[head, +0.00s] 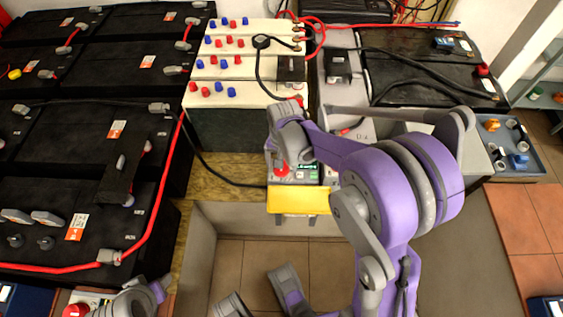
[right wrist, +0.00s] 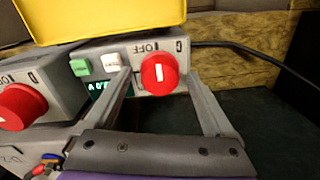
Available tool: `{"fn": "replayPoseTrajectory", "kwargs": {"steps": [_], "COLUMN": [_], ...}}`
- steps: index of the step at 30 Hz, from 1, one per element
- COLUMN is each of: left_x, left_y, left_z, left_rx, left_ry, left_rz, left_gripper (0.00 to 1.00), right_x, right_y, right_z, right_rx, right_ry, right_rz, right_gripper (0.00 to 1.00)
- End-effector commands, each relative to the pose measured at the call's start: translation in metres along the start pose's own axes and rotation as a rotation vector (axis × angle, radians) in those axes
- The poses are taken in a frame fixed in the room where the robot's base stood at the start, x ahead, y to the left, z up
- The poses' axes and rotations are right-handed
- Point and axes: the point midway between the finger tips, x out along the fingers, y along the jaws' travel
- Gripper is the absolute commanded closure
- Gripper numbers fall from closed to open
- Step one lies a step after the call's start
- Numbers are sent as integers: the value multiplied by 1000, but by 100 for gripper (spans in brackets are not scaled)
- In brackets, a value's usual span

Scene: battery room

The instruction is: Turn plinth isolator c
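A red rotary knob (right wrist: 159,72) with a white pointer mark sits on a grey panel, beside lettering that includes OFF. My right gripper (right wrist: 160,80) is open, with one finger on each side of this knob and a visible gap to both. A second red knob (right wrist: 20,107) is on the neighbouring grey box at the left. In the head view a red knob (head: 282,171) shows just below my right wrist, whose fingers are hard to make out there. I cannot read which knob is c. Parts of my left arm show at the bottom edge, without clear fingertips.
A yellow tray-like part (head: 300,200) projects below the panel; it also fills the upper left of the wrist view (right wrist: 100,15). A green button (right wrist: 79,67), a white button (right wrist: 112,62) and a lit display (right wrist: 97,90) sit beside the knob. Black batteries (head: 80,210) stand left.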

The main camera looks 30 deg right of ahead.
Motion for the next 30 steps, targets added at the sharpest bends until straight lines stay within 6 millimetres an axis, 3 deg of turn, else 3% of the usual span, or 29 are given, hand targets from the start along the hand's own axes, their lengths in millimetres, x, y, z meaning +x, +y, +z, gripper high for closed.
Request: {"fn": "replayPoseTrajectory", "kwargs": {"steps": [8, 21, 30], "left_x": [-2, -23, -28], "left_y": [0, 0, 0], "left_z": [-1, -9, -11], "left_rx": [0, 0, 0], "left_ry": [1, 9, 10], "left_rz": [0, 0, 0], "left_gripper": [50, 50, 50], "right_x": [-5, -85, -108], "right_y": [0, 0, 0], "right_z": [0, 0, 0], "right_rx": [-1, 0, 0], "right_ry": [0, 0, 0], "right_rz": [0, 0, 0], "right_gripper": [12, 12, 12]}}
